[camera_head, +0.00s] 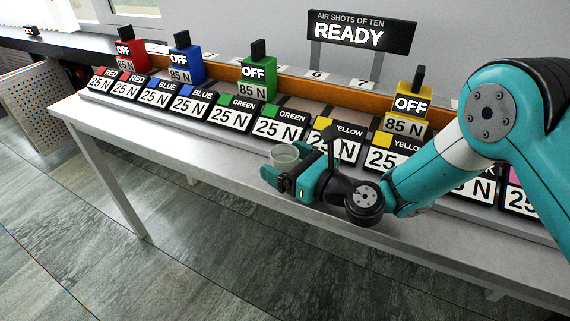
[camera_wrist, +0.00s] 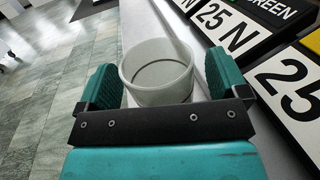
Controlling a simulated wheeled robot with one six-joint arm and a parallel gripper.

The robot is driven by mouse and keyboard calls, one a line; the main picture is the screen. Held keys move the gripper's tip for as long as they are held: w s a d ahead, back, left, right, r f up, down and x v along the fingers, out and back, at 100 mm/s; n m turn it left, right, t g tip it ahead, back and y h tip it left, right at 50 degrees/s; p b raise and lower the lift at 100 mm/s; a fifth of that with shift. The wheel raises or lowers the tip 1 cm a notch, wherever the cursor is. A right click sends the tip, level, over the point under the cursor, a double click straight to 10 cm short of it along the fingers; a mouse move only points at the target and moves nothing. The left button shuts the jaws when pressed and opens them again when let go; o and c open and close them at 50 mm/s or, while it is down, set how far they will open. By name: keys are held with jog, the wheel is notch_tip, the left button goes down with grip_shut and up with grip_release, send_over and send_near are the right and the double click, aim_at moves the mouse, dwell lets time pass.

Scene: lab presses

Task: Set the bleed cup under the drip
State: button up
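The bleed cup, a clear, pale round cup (camera_head: 285,156), is between the teal fingers of my gripper (camera_head: 290,178), near the front edge of the bench. In the wrist view the cup (camera_wrist: 157,72) sits between the two finger pads of my gripper (camera_wrist: 163,85), open side up, and looks empty. The gripper appears shut on it. The cup's lower part is partly hidden by the gripper. No drip can be made out in either view.
A long grey bench (camera_head: 90,112) carries a row of "25 N" plates in coloured pairs. Behind stand red (camera_head: 130,62), blue (camera_head: 186,68), green (camera_head: 258,80) and yellow (camera_head: 408,105) blocks marked OFF. A sign (camera_head: 362,33) reads READY. The bench's front strip is clear.

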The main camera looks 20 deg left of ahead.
jog(key=c, duration=1)
